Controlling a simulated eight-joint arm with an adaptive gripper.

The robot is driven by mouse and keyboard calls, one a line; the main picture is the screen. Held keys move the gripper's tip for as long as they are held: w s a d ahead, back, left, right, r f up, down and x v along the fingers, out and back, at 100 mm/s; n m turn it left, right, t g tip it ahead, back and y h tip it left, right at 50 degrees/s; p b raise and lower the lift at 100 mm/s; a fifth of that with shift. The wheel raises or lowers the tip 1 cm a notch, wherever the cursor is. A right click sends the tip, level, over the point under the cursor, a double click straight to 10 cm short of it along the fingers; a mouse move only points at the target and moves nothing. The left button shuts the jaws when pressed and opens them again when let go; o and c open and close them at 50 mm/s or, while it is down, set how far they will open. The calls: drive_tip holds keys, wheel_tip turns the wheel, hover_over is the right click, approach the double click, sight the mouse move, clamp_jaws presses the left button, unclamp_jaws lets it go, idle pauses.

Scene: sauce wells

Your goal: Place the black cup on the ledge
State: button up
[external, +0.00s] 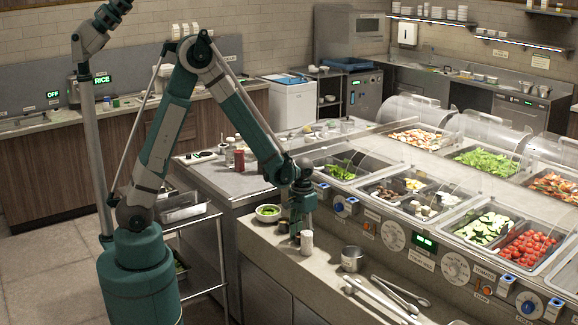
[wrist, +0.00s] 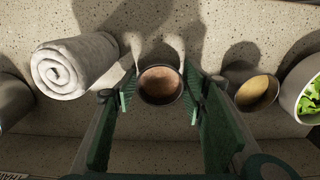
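In the wrist view a small dark cup (wrist: 161,85) with brown contents sits between the two green fingers of my gripper (wrist: 160,93). The fingertips are close to its sides; whether they press on it is unclear. A second dark cup (wrist: 257,92) with yellowish contents stands to the right. In the external view my gripper (external: 301,222) points down over the pale speckled ledge (external: 325,277) in front of the food wells. A dark cup (external: 283,226) shows just left of it; the cup between the fingers is mostly hidden there.
A white rolled towel (wrist: 75,66) lies left of the fingers, also visible externally (external: 307,243). A bowl of greens (external: 268,212) stands on the other side. A metal pot (external: 352,259) and tongs (external: 385,298) lie further along the ledge. Control knobs (external: 393,235) line the panel behind.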

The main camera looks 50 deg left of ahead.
drive_tip(key=shift+o, duration=0.7)
drive_tip(key=shift+r, duration=0.15)
drive_tip(key=shift+r, duration=0.15)
wheel_tip(320, 180, up, 12)
drive_tip(key=p, duration=0.2)
idle(0.4)
drive_tip(key=s+a+r+t, duration=0.2)
drive_tip(key=s+a+r, duration=0.25)
drive_tip(key=r, duration=0.25)
drive_tip(key=s+a+r+t, duration=0.1)
drive_tip(key=s+a+r, duration=0.3)
drive_tip(key=s+r, duration=0.15)
drive_tip(key=s+a+r+t, duration=0.2)
drive_tip(key=s+a, duration=0.1)
drive_tip(key=s, duration=0.3)
drive_tip(key=s+a+r+t, duration=0.2)
drive_tip(key=s+a+r, duration=0.1)
drive_tip(key=s, duration=0.3)
drive_tip(key=shift+a+r, duration=0.25)
idle(0.3)
